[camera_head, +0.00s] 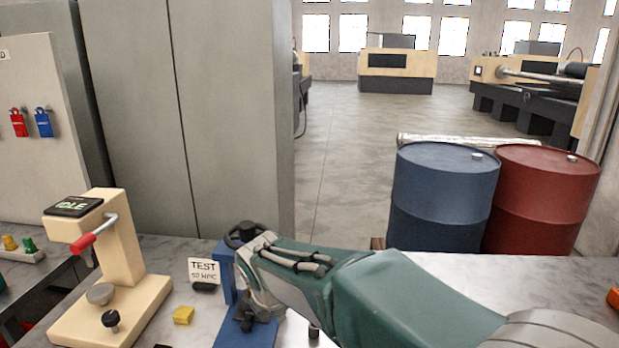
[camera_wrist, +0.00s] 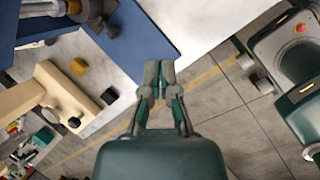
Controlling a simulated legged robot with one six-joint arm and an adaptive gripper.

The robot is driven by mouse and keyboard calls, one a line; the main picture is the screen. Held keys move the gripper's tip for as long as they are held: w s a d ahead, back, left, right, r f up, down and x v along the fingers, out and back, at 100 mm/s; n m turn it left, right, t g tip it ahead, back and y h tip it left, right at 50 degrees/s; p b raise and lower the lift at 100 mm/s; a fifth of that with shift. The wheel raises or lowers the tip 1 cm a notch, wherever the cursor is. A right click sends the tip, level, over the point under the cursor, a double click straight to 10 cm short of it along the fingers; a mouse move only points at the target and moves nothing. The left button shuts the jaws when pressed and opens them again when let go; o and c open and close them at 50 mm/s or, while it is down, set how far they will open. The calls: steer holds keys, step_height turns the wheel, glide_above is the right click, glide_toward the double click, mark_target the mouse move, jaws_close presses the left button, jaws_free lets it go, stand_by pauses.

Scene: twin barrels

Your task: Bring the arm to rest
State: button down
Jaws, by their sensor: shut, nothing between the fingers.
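My gripper (camera_wrist: 160,75) shows in the wrist view with its two fingers together and nothing between them. The fingertips are close to the edge of a blue fixture (camera_wrist: 105,14) in that picture; I cannot tell whether they touch it. In the head view my green and grey arm reaches from the lower right toward the blue fixture (camera_head: 229,272). The fingers cannot be made out in the head view.
A cream test press (camera_head: 122,250) stands on the bench at left, beside a yellow block (camera_head: 183,315) and a TEST card (camera_head: 204,270). Grey cabinets (camera_head: 185,110) rise behind. A blue barrel (camera_head: 443,195) and a red barrel (camera_head: 545,200) stand beyond the bench at right.

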steer(key=s+d+r+m, duration=0.2)
steer(key=s+d+m, duration=0.8)
steer(key=m, duration=0.3)
steer(key=s+d+r+m+t, duration=0.1)
steer(key=s+d+r+m, duration=0.1)
steer(key=s+d+m, duration=0.9)
steer(key=shift+d+m, duration=0.6)
steer(key=shift+m, duration=0.6)
